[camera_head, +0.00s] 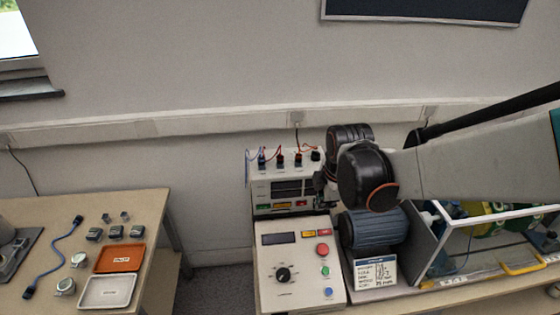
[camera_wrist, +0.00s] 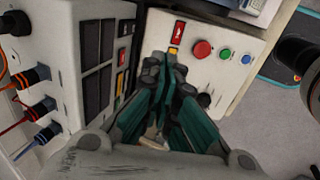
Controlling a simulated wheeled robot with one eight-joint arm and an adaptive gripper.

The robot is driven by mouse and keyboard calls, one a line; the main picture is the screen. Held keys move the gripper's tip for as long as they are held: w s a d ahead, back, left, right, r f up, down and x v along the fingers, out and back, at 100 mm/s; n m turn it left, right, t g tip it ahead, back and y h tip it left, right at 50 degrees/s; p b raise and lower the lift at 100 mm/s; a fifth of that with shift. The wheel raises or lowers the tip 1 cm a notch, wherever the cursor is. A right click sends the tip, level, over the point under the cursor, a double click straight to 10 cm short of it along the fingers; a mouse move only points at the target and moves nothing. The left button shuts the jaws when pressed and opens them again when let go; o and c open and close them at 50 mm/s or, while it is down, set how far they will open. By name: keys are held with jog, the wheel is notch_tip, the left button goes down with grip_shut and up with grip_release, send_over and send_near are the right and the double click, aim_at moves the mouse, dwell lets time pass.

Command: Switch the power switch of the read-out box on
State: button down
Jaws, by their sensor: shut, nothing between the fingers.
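The read-out box (camera_head: 257,191) stands at the back of the right bench, a pale box with dark display windows. Its front also shows on the left of the wrist view (camera_wrist: 70,25). A small red part (camera_wrist: 120,83), which looks like its power switch, sits on that front among yellow and green parts. I cannot tell its position. My gripper (camera_wrist: 165,65) is shut and empty, just right of the read-out box front in the wrist view, apparently not touching the red part. In the head view its dark fingers (camera_head: 321,185) are partly hidden by my arm.
A control box (camera_head: 262,285) with a knob, red, green and blue buttons stands in front of the read-out box. A blue-grey motor (camera_head: 375,230) and a framed enclosure (camera_head: 427,250) stand to the right. Plugged cables (camera_head: 280,160) rise from the read-out box's top.

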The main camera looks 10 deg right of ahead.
jog(key=shift+f, duration=0.1)
jog(key=b+x, duration=0.3)
jog(key=x, duration=0.6)
jog(key=shift+w+f, duration=0.15)
jog(key=shift+f, duration=0.2)
jog(key=w, duration=0.2)
jog(key=w+b, duration=0.1)
jog(key=shift+w+f, duration=0.1)
jog(key=shift+f, duration=0.2)
jog(key=shift+w, duration=0.45)
